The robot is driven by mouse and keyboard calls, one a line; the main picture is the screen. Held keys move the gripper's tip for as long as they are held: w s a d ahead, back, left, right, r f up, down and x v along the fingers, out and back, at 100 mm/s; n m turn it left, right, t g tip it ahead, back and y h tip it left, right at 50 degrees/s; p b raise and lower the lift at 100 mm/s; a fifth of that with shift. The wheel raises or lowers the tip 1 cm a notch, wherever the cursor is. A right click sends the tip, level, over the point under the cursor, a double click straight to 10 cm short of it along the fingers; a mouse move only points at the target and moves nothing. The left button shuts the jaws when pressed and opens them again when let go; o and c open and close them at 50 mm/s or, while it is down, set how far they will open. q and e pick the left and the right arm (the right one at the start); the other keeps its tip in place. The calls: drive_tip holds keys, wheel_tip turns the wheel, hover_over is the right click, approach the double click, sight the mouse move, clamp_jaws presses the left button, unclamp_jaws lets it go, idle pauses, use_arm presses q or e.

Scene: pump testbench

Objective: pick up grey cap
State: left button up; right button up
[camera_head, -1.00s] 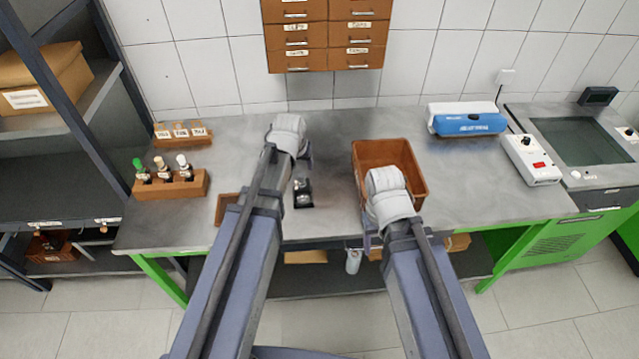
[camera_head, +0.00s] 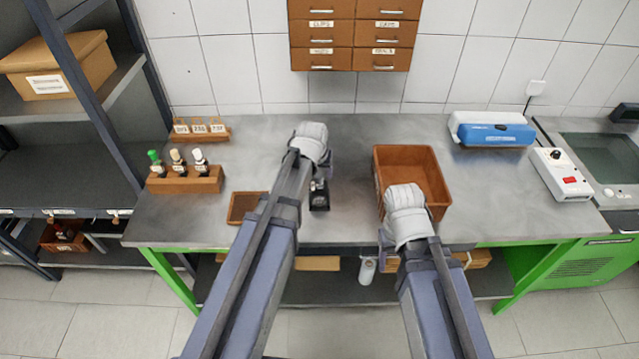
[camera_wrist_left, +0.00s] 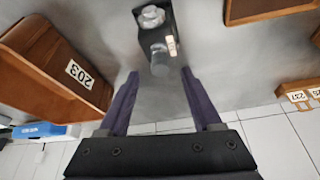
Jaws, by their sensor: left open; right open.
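A small black fixture (camera_head: 319,197) stands on the bench. In the left wrist view the fixture (camera_wrist_left: 170,42) carries a silver round part (camera_wrist_left: 152,15) and a grey, see-through-looking cylinder (camera_wrist_left: 160,62), which may be the grey cap; I cannot tell for sure. My left gripper (camera_wrist_left: 160,76) is open and empty, with the grey cylinder just ahead, between the lines of its fingers. In the head view my left gripper (camera_head: 326,163) is partly hidden by its wrist, above and behind the fixture. My right gripper (camera_head: 386,242) is open, mostly hidden by its wrist, near the bench's front edge.
A brown bin (camera_head: 410,165) stands right of the fixture, close to my right wrist. A shallow brown tray (camera_head: 245,208) lies left of it. A wooden rack with capped bottles (camera_head: 186,180) and a labelled rack (camera_head: 201,130) stand further left. A blue-white box (camera_head: 492,132) sits back right.

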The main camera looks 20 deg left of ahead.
sight(319, 179)
use_arm(q)
drive_tip(key=b+x, duration=0.1)
drive_tip(key=x, duration=0.1)
drive_tip(key=shift+f, duration=0.3)
drive_tip(key=shift+r, duration=0.1)
drive_tip(key=shift+c, duration=0.6)
clamp_jaws()
